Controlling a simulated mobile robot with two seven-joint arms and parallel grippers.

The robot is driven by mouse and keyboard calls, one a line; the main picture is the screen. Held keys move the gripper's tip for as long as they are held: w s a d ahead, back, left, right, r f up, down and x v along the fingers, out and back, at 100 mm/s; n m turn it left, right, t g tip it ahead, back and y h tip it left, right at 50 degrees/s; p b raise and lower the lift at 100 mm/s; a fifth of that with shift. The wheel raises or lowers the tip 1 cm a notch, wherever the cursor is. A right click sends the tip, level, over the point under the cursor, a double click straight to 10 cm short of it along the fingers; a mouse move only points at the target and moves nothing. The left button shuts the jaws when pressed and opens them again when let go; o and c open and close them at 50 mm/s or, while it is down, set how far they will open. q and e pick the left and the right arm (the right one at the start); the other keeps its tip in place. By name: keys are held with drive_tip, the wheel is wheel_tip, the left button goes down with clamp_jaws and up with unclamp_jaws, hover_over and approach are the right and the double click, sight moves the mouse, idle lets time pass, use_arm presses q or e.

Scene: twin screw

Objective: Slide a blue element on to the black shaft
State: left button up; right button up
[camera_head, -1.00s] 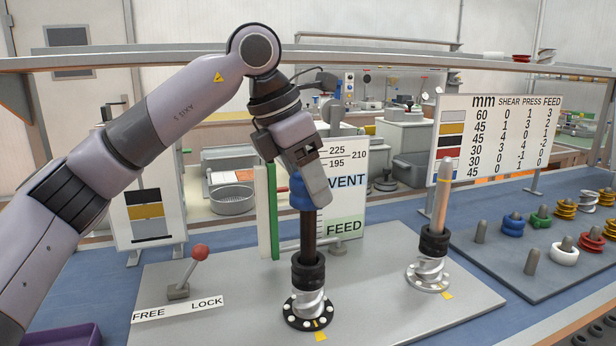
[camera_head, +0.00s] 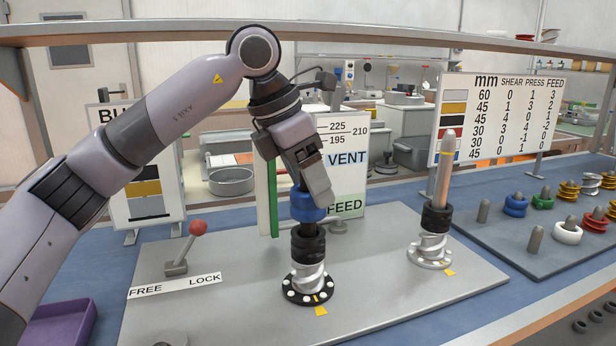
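The black shaft (camera_head: 302,187) stands upright on the left station of the grey plate. The blue element (camera_head: 306,208) is around it, just above black elements (camera_head: 308,243) and a silver screw element (camera_head: 307,275). A little dark shaft shows above the blue element. My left gripper (camera_head: 316,188) is over the top of the shaft, pointing down, with one finger reaching to the blue element's right upper side. The other finger is hidden, so its grip on the blue element is unclear. My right gripper is out of view.
A second shaft (camera_head: 445,165) with black and silver elements stands to the right. A red-knobbed lever (camera_head: 198,228) is at the left by the FREE/LOCK label. A green-edged sign stands close behind the left shaft. A peg board (camera_head: 500,240) with coloured elements lies at the right.

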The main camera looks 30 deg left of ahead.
use_arm(q)
drive_tip(key=shift+o, duration=0.7)
drive_tip(key=v, duration=0.7)
